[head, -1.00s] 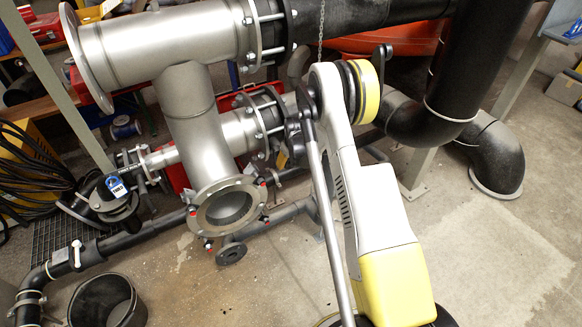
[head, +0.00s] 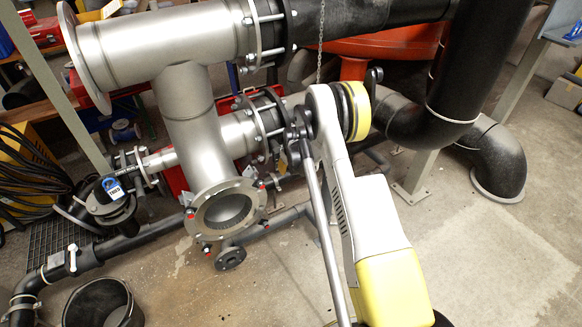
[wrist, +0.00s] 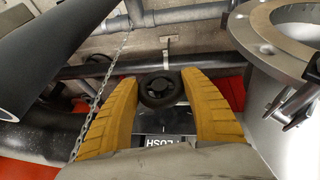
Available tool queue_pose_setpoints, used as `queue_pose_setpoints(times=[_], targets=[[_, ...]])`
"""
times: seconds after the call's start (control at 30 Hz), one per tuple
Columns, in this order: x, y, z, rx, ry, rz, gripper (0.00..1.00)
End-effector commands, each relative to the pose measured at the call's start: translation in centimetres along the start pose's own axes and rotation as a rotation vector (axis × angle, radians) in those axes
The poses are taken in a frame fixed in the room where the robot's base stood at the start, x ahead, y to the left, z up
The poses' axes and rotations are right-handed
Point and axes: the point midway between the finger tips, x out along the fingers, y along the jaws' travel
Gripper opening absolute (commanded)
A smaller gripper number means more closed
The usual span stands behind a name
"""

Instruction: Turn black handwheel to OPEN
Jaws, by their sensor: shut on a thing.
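The black handwheel (wrist: 160,90) shows in the wrist view, between the two yellow fingers of my gripper (wrist: 160,78). The fingers are shut on it, one at its left rim and one at its right rim. I see no OPEN mark, so I cannot tell the wheel's setting. In the head view my arm hides the gripper and the wheel.
In the wrist view a chain (wrist: 107,85) hangs left of the gripper, and a flanged metal pipe (wrist: 262,25) stands close at the right. In the head view, steel pipework (head: 195,130) fills the left, with a black bucket (head: 75,300) below.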

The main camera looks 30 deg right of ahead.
Motion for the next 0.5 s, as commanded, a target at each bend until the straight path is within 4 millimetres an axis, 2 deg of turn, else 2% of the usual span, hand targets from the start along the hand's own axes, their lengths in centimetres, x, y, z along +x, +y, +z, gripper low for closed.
queue_pose_setpoints(times=[0.27,0.5], targets=[[0.01,-0.15,-0.04,-0.03,0.001,0.064,0.24],[0.06,-0.28,-0.05,-0.094,0.002,0.215,0.24]])
